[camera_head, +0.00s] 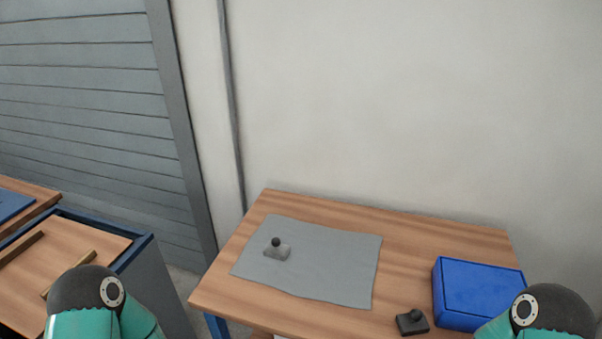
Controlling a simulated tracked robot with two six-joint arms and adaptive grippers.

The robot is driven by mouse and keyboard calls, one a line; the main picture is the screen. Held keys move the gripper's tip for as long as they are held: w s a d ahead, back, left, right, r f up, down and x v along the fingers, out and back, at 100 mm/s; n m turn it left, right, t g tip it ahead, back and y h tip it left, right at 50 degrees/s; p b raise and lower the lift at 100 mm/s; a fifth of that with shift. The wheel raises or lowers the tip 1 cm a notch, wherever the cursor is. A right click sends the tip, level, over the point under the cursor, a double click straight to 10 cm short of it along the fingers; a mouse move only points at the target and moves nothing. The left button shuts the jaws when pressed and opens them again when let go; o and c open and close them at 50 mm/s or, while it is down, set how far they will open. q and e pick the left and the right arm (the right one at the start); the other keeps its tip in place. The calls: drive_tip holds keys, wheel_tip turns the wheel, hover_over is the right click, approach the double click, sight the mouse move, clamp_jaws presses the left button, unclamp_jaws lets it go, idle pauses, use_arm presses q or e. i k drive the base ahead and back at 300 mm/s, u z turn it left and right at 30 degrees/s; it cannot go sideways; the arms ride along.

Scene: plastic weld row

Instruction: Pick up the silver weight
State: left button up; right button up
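A silver-grey weight (278,252) with a dark round knob on top stands upright on the left part of a grey cloth (335,265) on the wooden table. Only rounded green and dark arm parts of mine show at the bottom left and bottom right corners. Neither gripper shows in the view.
A closed blue box (478,292) stands on the right of the wooden table (420,245). A blue-edged bench (75,250) with wooden strips is at the left, with a gap between it and the table. A wall is behind. The table's back strip is clear.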

sight(273, 250)
drive_tip(key=z, duration=0.8)
drive_tip(key=k, duration=0.9)
drive_tip(key=u, duration=1.4)
drive_tip(key=i, duration=1)
